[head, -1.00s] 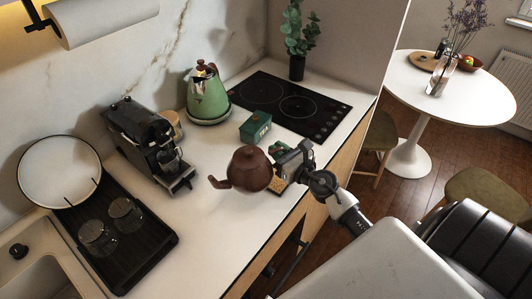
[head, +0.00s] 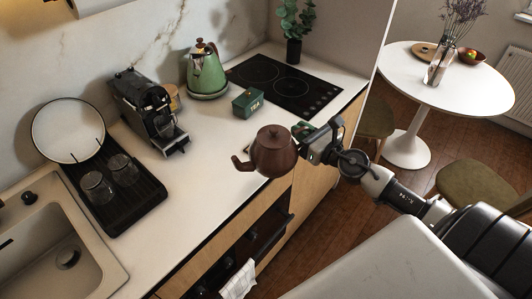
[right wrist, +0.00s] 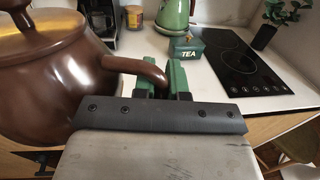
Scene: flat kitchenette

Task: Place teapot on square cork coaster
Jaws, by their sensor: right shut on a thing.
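The brown teapot (head: 273,151) is held in the air near the counter's front edge, roughly upright, with its spout pointing left. My right gripper (head: 305,137) is shut on its handle, on the teapot's right side. In the right wrist view, the teapot body (right wrist: 45,80) fills the left side, and its handle runs between the green finger pads of the right gripper (right wrist: 162,75). I cannot make out the square cork coaster now; the teapot and gripper may hide it. My left gripper is not in view.
A green tea box (head: 248,102), green kettle (head: 206,74) and black hob (head: 287,85) are behind the teapot. A coffee machine (head: 148,112) and a dark tray (head: 117,190) with glasses stand left. Bare counter (head: 205,165) lies left of the teapot.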

